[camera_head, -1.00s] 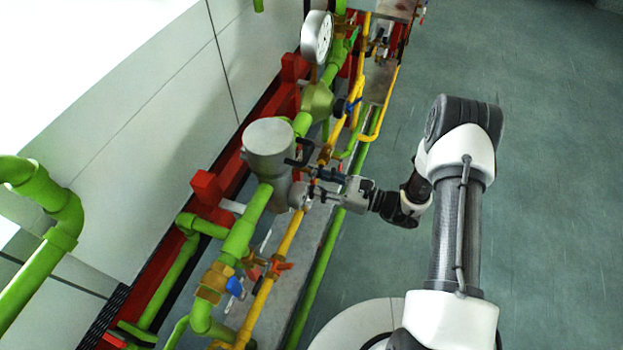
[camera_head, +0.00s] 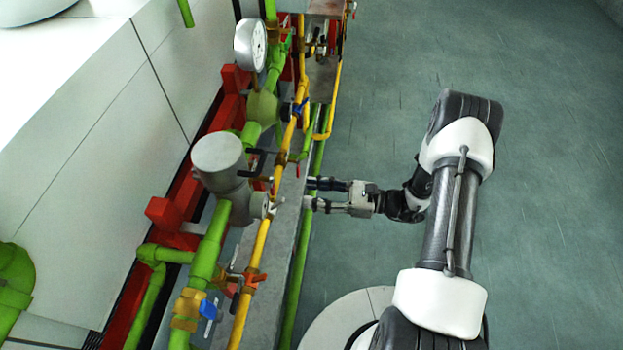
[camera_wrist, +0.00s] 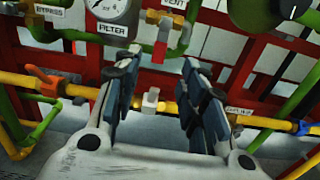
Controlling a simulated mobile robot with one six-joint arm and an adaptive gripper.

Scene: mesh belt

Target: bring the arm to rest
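My gripper (camera_head: 310,194) is open and empty, level with the grey cylindrical filter body (camera_head: 219,158) and to its right. Its two fingers point left toward the pipework, with a gap between the fingertips and the yellow pipe (camera_head: 261,245). In the wrist view, the two dark fingers of my gripper (camera_wrist: 162,62) stand apart. The yellow pipe (camera_wrist: 80,91) runs across behind them, with a small pale block (camera_wrist: 150,101) on it showing between the fingers.
Green pipes (camera_head: 209,250), red supports (camera_head: 168,213) and a pressure gauge (camera_head: 250,45) line the left. A blue-handled valve (camera_head: 208,310) and an orange handle (camera_head: 254,279) sit nearer. Labels reading FILTER (camera_wrist: 113,29) and BYPASS (camera_wrist: 49,11) show. Open floor (camera_head: 550,190) lies right.

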